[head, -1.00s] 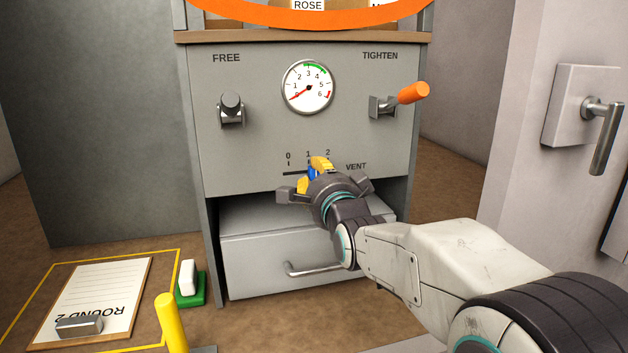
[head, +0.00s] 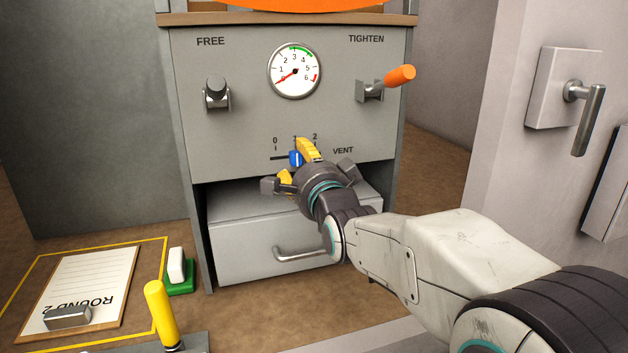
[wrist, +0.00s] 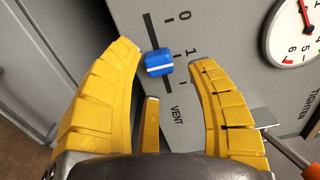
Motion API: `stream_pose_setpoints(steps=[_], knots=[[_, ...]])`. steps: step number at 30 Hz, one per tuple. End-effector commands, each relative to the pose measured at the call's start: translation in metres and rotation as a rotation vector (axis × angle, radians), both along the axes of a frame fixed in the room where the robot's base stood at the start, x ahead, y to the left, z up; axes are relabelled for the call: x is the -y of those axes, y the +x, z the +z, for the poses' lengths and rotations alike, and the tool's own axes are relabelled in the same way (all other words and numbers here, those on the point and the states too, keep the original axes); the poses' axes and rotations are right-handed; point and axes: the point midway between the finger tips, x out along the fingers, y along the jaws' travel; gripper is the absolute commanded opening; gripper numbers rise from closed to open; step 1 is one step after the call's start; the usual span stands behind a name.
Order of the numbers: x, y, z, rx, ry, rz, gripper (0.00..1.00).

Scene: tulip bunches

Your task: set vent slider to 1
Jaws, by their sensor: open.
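The vent slider's blue knob (head: 296,158) sits on its slot low on the grey panel, under the label 1. In the wrist view the blue knob (wrist: 159,63), with a white line across it, is beside the 1 mark. My gripper (head: 293,160) is open, with a yellow finger on each side of the knob. In the wrist view my gripper (wrist: 165,58) shows gaps between the knob and both fingers. The right finger hides the 2 label there.
A gauge (head: 295,71) reads near 0 above the slider. A dark lever (head: 217,94) is at FREE and an orange-handled lever (head: 387,82) at TIGHTEN. A drawer (head: 265,240) is below. A clipboard (head: 80,290) lies at left. A door handle (head: 588,118) is at right.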

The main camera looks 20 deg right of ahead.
Motion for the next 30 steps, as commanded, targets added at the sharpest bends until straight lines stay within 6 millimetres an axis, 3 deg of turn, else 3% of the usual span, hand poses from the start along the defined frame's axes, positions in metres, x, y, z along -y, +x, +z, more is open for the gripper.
stream_pose_setpoints(steps=[9,15,21,30], knots=[[0.000,-0.053,0.001,0.003,0.000,0.000,0.52],[0.000,-0.078,0.000,0.001,0.000,0.000,0.52],[0.000,-0.093,0.001,0.002,0.000,0.000,0.52],[0.000,-0.099,0.000,0.001,0.000,0.000,0.52]])
